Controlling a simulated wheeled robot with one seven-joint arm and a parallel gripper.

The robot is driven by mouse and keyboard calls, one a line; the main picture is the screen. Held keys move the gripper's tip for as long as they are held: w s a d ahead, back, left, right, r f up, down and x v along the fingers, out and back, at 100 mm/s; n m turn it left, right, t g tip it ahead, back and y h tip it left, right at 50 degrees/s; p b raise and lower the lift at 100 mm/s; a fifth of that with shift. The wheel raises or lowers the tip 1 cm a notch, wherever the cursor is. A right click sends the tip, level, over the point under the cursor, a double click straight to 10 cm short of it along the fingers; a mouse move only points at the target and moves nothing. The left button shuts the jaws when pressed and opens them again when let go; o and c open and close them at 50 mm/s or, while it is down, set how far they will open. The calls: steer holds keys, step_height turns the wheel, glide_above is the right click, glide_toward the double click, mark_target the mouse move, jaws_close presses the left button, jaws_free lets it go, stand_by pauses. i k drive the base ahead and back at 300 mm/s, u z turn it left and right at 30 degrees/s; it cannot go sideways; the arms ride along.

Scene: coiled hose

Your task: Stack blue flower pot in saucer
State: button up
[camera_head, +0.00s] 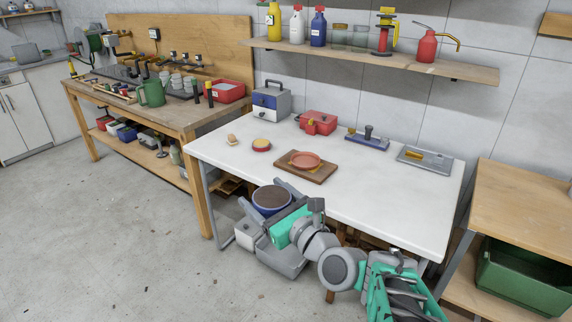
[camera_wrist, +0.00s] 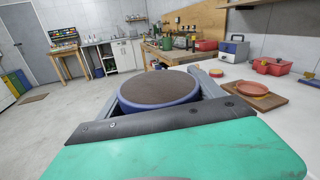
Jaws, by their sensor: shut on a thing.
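The blue flower pot (camera_head: 271,204) has a blue rim and a dark brown top face, and is held in front of the white table's near edge. It also shows in the wrist view (camera_wrist: 158,90), between the fingers. My gripper (camera_head: 270,202) is shut on the pot. The terracotta saucer (camera_head: 305,159) lies on a brown wooden board (camera_head: 318,174) on the white table, and shows at the right in the wrist view (camera_wrist: 253,88). The pot is apart from the saucer, to its lower left in the head view. The pot's lower part is mostly hidden.
On the white table (camera_head: 385,188) are a small red dish (camera_head: 261,145), a blue and grey toolbox (camera_head: 270,102), a red case (camera_head: 318,122), a blue-based tool (camera_head: 368,138) and a grey tray (camera_head: 424,158). A shelf (camera_head: 380,60) hangs above. The table's right front is clear.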

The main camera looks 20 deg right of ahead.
mark_target(305, 162)
steer(key=u, duration=0.5)
steer(key=i, duration=1.3)
steer(key=z, duration=0.55)
